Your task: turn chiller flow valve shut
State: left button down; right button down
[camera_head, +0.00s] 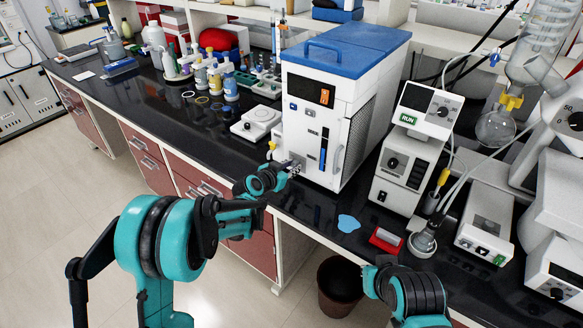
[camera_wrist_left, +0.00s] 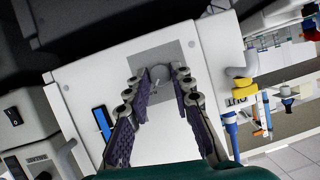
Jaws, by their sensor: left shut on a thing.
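The chiller (camera_head: 313,135) is a white box with a blue lid, standing at the bench's front edge. My left gripper (camera_head: 295,168) is at the lower left of its front. In the left wrist view, my left gripper (camera_wrist_left: 159,82) is shut on a small round grey knob (camera_wrist_left: 160,72), the flow valve, on a grey plate. The fingertips sit on either side of the knob, and they hide part of it. My right arm shows at the lower right of the head view, but its gripper does not show clearly.
A yellow tap (camera_wrist_left: 243,84) and hoses are close beside my left gripper. A white balance (camera_head: 256,122) and several bottles stand left of the chiller. A blue puddle-shaped patch (camera_head: 348,223) and a red box (camera_head: 386,239) lie on the bench at right. A bin (camera_head: 340,288) stands on the floor.

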pick_arm(q)
jog(key=n, duration=0.1)
jog(key=n+g+h, duration=0.1)
jog(key=shift+w+a+n, duration=0.15)
jog(key=shift+a+n, duration=0.05)
jog(key=shift+n, duration=0.2)
jog(key=n+g+h+b, duration=0.1)
jog(key=n+h, duration=0.1)
jog(key=n, duration=0.1)
jog(key=shift+w+a+f+b, duration=0.1)
jog(key=shift+f+b, duration=0.05)
jog(key=shift+b, duration=0.2)
jog(key=n+h+b, duration=0.1)
jog(key=n+h, duration=0.1)
jog(key=n, duration=0.1)
jog(key=shift+a+f+g+b, duration=0.1)
jog(key=shift+f+g+b, duration=0.05)
jog(key=shift+g+b, duration=0.2)
jog(key=shift+w+n+h+b, duration=0.1)
jog(key=shift+n+h+b, duration=0.8)
jog(key=shift+n, duration=0.7)
jog(key=c, duration=1.3)
grip_release()
jog(key=shift+a, duration=0.1)
